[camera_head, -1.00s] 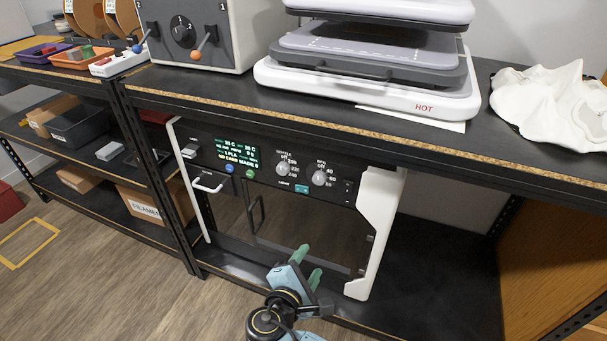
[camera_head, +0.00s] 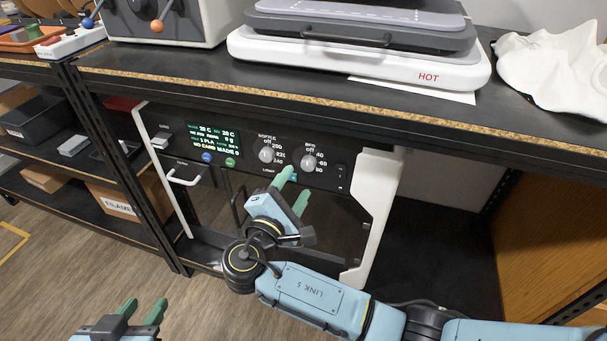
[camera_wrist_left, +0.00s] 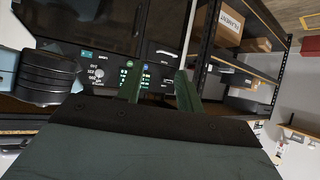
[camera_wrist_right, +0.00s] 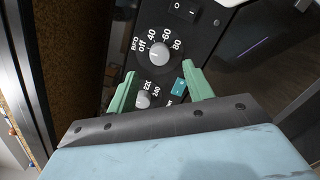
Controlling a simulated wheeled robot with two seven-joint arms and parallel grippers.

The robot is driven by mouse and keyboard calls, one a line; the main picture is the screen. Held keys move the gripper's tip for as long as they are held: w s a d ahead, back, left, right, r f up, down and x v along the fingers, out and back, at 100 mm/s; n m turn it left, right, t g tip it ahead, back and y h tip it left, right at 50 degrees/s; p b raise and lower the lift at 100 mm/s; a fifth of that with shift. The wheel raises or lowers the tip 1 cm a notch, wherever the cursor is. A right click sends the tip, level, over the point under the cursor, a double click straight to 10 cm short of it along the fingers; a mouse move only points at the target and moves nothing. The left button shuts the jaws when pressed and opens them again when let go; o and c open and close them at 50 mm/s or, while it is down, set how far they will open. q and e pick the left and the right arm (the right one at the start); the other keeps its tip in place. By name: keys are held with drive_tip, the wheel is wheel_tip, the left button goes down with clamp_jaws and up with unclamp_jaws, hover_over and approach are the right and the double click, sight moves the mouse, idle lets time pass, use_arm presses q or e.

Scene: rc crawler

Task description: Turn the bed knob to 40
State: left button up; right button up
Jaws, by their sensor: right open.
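The bed knob (camera_head: 308,163) is a round grey knob on the printer's dark front panel, with marks off, 40, 60 and 80 around it. It also shows in the right wrist view (camera_wrist_right: 159,52), just beyond my fingertips; its pointer is too small to read surely. My right gripper (camera_head: 293,188) is open and empty, just below the knob in the picture, its green fingers towards the panel. In the right wrist view the nozzle knob (camera_wrist_right: 143,99) shows between the fingers. My left gripper (camera_head: 144,308) is open and empty, low at the left, away from the panel.
The nozzle knob (camera_head: 267,155) is left of the bed knob, beside a lit screen (camera_head: 214,140). A teal button (camera_wrist_right: 179,87) and a rocker switch (camera_wrist_right: 182,10) are near. The shelf edge (camera_head: 330,115) overhangs the panel. A white press marked HOT (camera_head: 380,68) stands above.

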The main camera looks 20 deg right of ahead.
sight(307, 167)
drive_tip(key=b+x, duration=0.1)
drive_tip(key=x, duration=0.3)
drive_tip(key=shift+w+d, duration=0.25)
drive_tip(key=shift+w, duration=0.05)
use_arm(q)
wheel_tip(307, 167, up, 7)
drive_tip(key=w+d+t+h, duration=0.2)
drive_tip(key=t, duration=0.2)
drive_tip(key=shift+w+f+t+b, duration=0.15)
drive_tip(key=shift+w+t+b, duration=0.15)
drive_tip(key=shift+w, duration=0.1)
use_arm(e)
drive_tip(key=shift+w+d, duration=0.25)
drive_tip(key=shift+w, duration=0.05)
use_arm(q)
drive_tip(key=shift+d, duration=0.1)
use_arm(e)
drive_tip(key=c, duration=1)
